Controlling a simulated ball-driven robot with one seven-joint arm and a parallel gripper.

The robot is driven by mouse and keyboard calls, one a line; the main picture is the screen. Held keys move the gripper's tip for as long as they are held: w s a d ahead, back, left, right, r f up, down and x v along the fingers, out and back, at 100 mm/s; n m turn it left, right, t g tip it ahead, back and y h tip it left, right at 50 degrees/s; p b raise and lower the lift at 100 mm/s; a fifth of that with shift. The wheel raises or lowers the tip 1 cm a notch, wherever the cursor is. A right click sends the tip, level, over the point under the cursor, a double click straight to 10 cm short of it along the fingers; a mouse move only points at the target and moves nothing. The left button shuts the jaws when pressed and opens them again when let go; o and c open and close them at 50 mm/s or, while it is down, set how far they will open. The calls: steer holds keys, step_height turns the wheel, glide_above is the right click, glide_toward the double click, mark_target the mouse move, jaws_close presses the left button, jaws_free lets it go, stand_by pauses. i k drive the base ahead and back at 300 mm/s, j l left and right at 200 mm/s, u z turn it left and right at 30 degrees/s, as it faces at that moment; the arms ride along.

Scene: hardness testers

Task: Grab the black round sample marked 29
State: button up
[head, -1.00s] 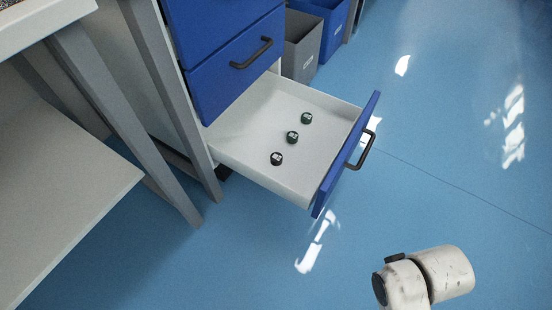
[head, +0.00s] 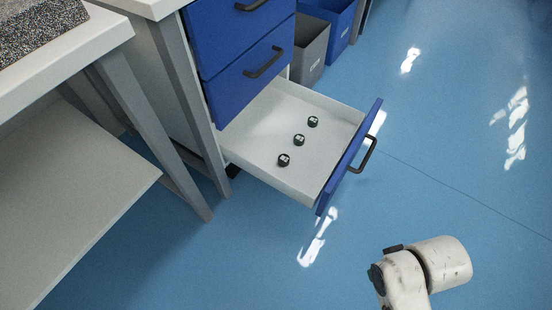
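Three small black round samples lie in a row inside the open white bottom drawer (head: 258,128). One sample (head: 313,121) is farthest back, one sample (head: 299,140) is in the middle, and one sample (head: 284,160) is nearest. Each has a small pale label on top, but the numbers are too small to read, so I cannot tell which is 29. Part of my arm shows at the lower right, outside the drawer and apart from the samples. My gripper is not in view.
The blue drawer front (head: 349,157) with its black handle (head: 364,155) sticks out over the blue floor (head: 440,150). A white bench (head: 105,40) with grey legs stands at left. Grey (head: 309,48) and blue bins (head: 338,22) stand behind the drawer. Floor at right is clear.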

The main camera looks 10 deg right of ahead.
mark_target(284, 160)
steer(key=l+u, duration=0.1)
steer(key=u, duration=1.5)
steer(key=l+u, duration=0.1)
steer(key=l, duration=0.5)
steer(key=k+l+u, duration=0.1)
steer(key=l, duration=0.45)
steer(key=k+l+u, duration=0.1)
steer(key=l, duration=0.45)
